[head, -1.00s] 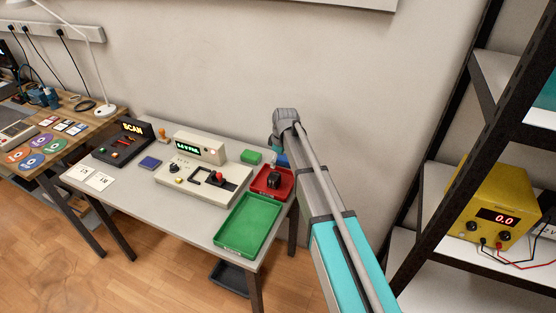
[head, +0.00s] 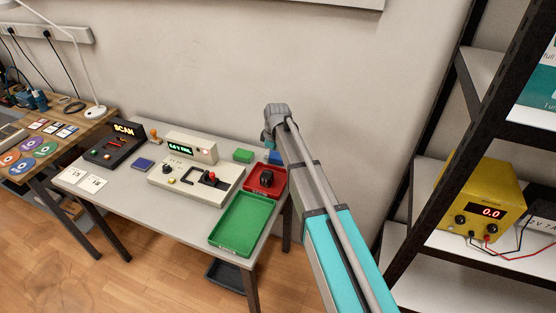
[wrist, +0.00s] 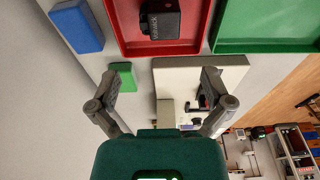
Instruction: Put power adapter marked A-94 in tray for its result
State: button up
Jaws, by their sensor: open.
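A black power adapter (head: 267,178) lies in the red tray (head: 279,192) at the table's right end. The wrist view also shows the adapter (wrist: 160,22) inside the red tray (wrist: 122,30); its mark cannot be read. The empty green tray (head: 240,222) stands in front of the red one. A beige tester (head: 187,184) left of the trays has a lit display that seems to read FAIL. My gripper (wrist: 160,80) is open and empty, its fingers apart from the adapter. In the head view my gripper (head: 276,118) is above the table's back right, its fingertips mostly hidden.
A black scanner (head: 117,143), a dark blue block (head: 143,164) and two white cards (head: 82,180) are on the table's left. Green (head: 243,156) and blue (head: 275,157) blocks lie behind the trays. A shelf with a yellow power supply (head: 481,198) stands right.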

jog(key=s+d+m+h, duration=0.1)
jog(key=s+d+m, duration=1.3)
jog(key=s+d, duration=0.8)
jog(key=s, duration=0.3)
jog(key=shift+s+g+h, duration=0.15)
jog(key=shift+g+h, duration=0.15)
jog(key=shift+f, duration=0.1)
